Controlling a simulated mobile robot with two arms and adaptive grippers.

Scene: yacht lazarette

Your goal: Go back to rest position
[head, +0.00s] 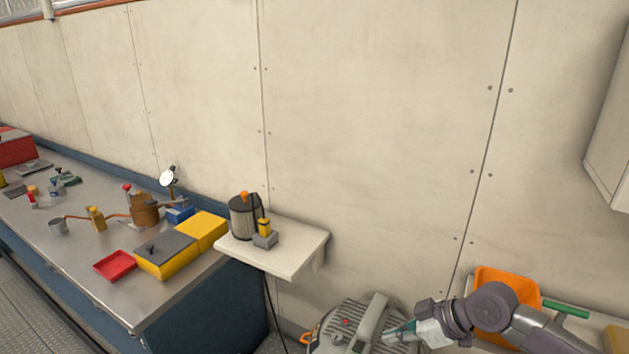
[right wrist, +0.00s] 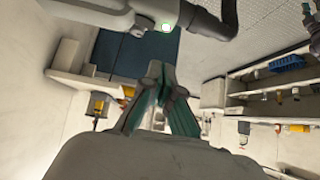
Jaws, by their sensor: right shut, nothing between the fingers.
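My right gripper (head: 389,336) comes in from the lower right in the head view. Its teal fingertips point left, close to the grey machine with a handle (head: 373,318) at the bottom; I cannot tell whether they touch it. In the right wrist view the right gripper (right wrist: 155,72) has its fingers together at the tips, with nothing between them. My left gripper does not show in the head view.
A steel workbench (head: 70,243) with several tools and a yellow box (head: 165,262) stands at left. A small white shelf (head: 290,262) holds a dark canister (head: 243,217). An orange bin (head: 508,280) sits behind my right arm. A white cabinet (head: 610,130) hangs upper right.

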